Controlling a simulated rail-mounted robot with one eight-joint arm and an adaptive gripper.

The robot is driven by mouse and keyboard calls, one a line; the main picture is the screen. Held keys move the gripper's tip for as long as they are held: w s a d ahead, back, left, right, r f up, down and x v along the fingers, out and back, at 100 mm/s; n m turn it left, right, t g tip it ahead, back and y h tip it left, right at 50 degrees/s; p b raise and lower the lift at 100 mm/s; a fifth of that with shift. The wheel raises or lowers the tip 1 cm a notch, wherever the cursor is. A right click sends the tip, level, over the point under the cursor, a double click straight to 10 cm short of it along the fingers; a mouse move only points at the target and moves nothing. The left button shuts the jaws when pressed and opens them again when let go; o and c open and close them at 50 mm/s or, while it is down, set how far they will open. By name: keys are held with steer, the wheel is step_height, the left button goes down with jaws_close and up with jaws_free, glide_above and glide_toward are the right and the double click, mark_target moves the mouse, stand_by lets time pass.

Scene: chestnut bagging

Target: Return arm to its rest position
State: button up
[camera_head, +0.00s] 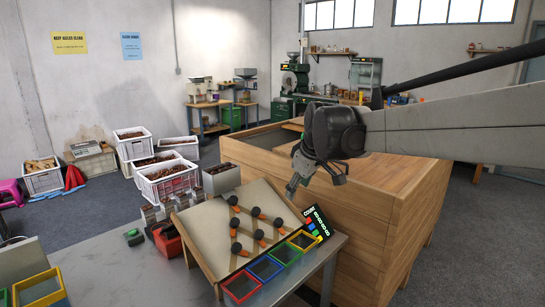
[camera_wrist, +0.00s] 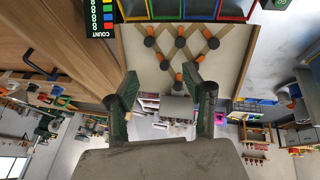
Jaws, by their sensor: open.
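My gripper (camera_head: 318,178) hangs at the end of my arm, which comes in from the right in the head view. It is above and behind the right edge of the sloped sorting board (camera_head: 202,240), in front of the wooden bin. In the wrist view my gripper (camera_wrist: 163,85) has its two dark fingers spread apart with nothing between them. The sorting board also shows beyond the fingertips in the wrist view (camera_wrist: 225,60), with black knobs and orange pieces on it.
A large wooden bin (camera_head: 385,215) stands right of the board. A counter display (camera_head: 317,222) and coloured frames (camera_head: 265,268) line the board's lower edge on the grey table (camera_head: 110,275). White crates (camera_head: 135,148) of chestnuts stand at the left by the wall.

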steer(key=s+d+m+t+h, duration=0.1)
steer(key=s+d+m, duration=0.25)
steer(key=s, duration=0.55)
steer(key=s+d+m, duration=0.2)
steer(key=s+d, duration=0.3)
steer(key=s, duration=0.5)
steer(key=s+d+f+m, duration=0.2)
steer(key=s+f, duration=0.2)
steer(key=s, duration=0.3)
steer(key=s+d+f+m+t+h, duration=0.1)
steer(key=s+f, duration=0.3)
steer(key=s, duration=0.4)
steer(key=shift+d+f+m, duration=0.15)
steer(key=shift+d+m, duration=0.55)
steer(key=shift+m, duration=0.05)
